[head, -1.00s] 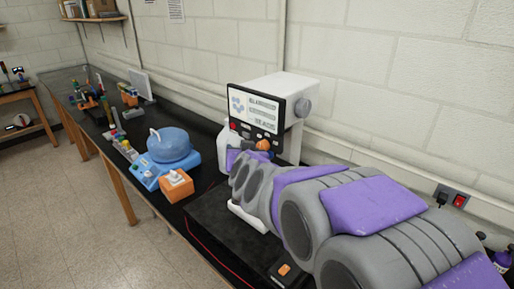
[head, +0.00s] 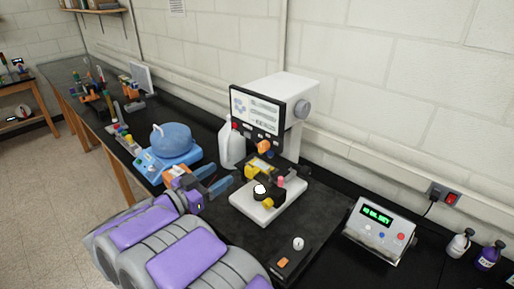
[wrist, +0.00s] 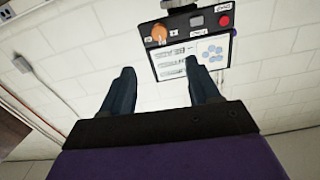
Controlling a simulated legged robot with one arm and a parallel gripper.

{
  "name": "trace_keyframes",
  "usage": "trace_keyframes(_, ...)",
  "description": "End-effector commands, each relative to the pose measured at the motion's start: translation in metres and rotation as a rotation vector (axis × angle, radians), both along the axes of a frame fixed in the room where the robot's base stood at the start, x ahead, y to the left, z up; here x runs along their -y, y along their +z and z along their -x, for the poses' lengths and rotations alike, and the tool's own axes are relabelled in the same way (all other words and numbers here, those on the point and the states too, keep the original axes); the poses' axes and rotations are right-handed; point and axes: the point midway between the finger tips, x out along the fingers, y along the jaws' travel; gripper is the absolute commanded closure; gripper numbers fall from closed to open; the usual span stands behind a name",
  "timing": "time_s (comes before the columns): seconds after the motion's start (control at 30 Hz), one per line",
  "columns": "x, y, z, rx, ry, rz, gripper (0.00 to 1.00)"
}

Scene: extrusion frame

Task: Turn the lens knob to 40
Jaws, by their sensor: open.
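A white instrument (head: 290,92) with a black-framed screen panel (head: 257,113) stands at the back of the bench. An orange knob (head: 264,146) sits at the panel's lower edge; it also shows in the wrist view (wrist: 159,34). A grey round knob (head: 302,108) is on the instrument's right side. Which is the lens knob, and its setting, I cannot read. My gripper (head: 221,177) is open and empty, left of the stage and apart from both knobs. In the wrist view its fingers (wrist: 160,67) point toward the panel, which appears upside down.
A white stage base (head: 262,209) with yellow and black parts is right of my gripper. A white jug (head: 231,146) and a blue-domed device (head: 170,143) stand behind it. A small box with an orange button (head: 285,260) and a green-display meter (head: 378,222) are at right.

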Motion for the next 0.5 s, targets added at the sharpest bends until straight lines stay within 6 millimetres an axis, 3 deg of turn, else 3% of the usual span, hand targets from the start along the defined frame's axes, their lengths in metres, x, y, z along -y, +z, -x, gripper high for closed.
trace_keyframes(0.17, 0.013, 0.000, -0.015, 0.000, -0.006, 0.001, 0.39)
trace_keyframes(0.5, 0.053, 0.000, -0.067, 0.002, -0.005, 0.002, 0.39)
